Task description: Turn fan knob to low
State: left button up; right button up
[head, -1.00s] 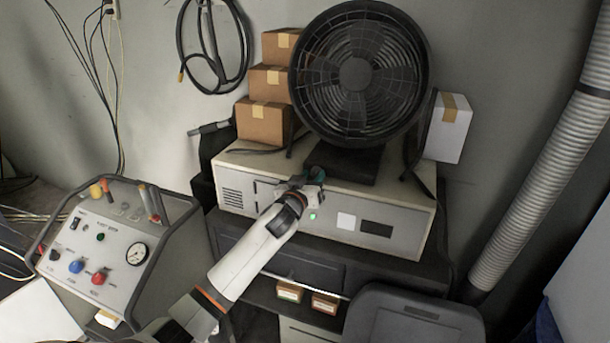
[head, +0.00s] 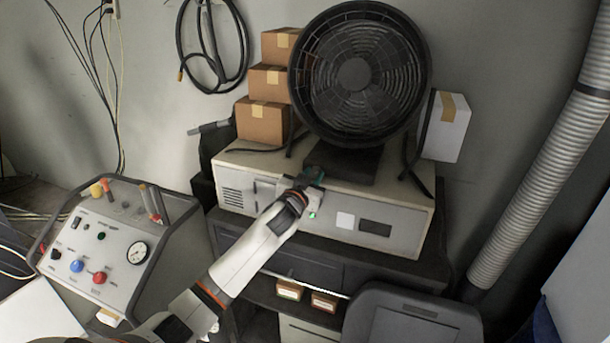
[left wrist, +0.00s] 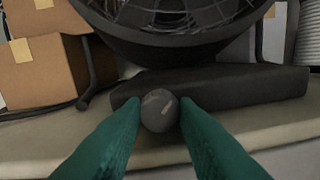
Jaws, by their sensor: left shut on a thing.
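The black round fan (head: 358,75) stands on its dark base (head: 343,165) on top of a beige cabinet. In the left wrist view, the grey round fan knob (left wrist: 160,113) with a light pointer mark sits on the front of the fan's base. The mark leans slightly right of upright. My left gripper (head: 314,177) reaches the base's front left corner. Its green fingers (left wrist: 160,118) are shut on the knob, one on each side. In the head view the knob is hidden by the gripper. My right gripper is not in view.
Stacked cardboard boxes (head: 264,120) stand left of the fan and a white box (head: 447,127) right of it. The beige cabinet (head: 345,220) has a green light. A control console (head: 100,250) stands at left, a ribbed duct (head: 535,190) at right.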

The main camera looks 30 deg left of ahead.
pick_arm(q)
jog(key=shift+a+m, duration=0.15)
jog(key=shift+m, duration=0.25)
jog(key=o, duration=0.6)
jog(key=shift+o, duration=0.6)
jog(key=shift+a, duration=0.1)
